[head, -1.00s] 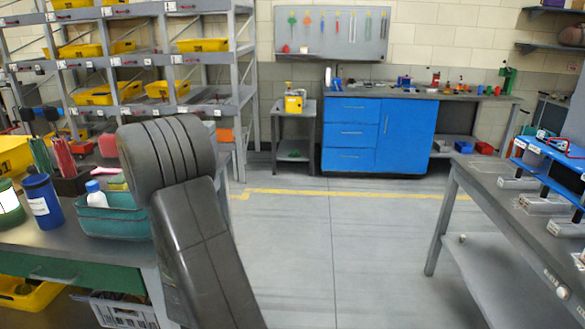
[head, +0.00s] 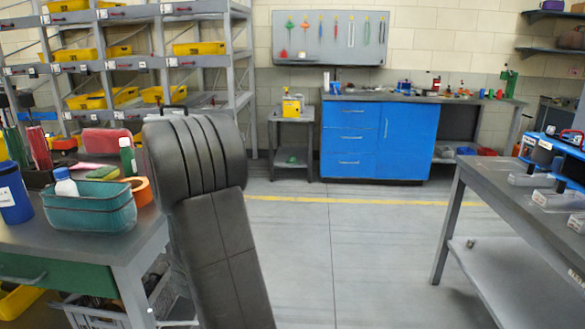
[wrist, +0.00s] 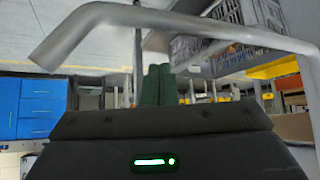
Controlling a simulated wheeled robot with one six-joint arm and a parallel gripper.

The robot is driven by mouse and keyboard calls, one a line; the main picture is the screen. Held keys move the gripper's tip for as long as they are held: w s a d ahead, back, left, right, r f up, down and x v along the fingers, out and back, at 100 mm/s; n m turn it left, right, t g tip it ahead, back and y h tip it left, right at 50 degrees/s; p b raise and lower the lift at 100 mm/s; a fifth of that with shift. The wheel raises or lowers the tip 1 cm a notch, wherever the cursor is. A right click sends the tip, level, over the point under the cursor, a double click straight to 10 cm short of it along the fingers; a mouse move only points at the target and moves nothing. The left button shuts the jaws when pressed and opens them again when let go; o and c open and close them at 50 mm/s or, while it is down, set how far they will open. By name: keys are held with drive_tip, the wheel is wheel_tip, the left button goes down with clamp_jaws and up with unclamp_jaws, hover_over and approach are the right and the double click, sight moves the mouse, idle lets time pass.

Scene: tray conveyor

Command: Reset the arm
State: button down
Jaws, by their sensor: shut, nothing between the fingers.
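My gripper (wrist: 158,72) shows in the wrist view. Its two green fingers stand side by side and touch, with nothing between them. It is shut and empty. In the head view the gripper is out of sight. Only dark links of my arm show there, rising from the bottom edge just left of the middle and hiding part of the left bench. A bent silver tube (wrist: 180,18) crosses the top of the wrist view.
A bench (head: 125,255) on the left carries a teal basket (head: 88,212), an orange roll (head: 142,190) and bottles. A grey bench (head: 500,200) stands on the right. A blue cabinet (head: 350,140) and shelves (head: 240,100) are behind. The floor (head: 340,260) between is clear.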

drive_tip(key=w+a+n+g+y+p, duration=0.1)
drive_tip(key=w+a+n+g+y, duration=0.3)
drive_tip(key=a+n, duration=0.8)
drive_tip(key=shift+w+a+g+y+p, duration=0.45)
drive_tip(key=shift+w+g, duration=0.95)
drive_tip(key=shift+w, duration=0.8)
drive_tip(key=shift+a+r, duration=0.1)
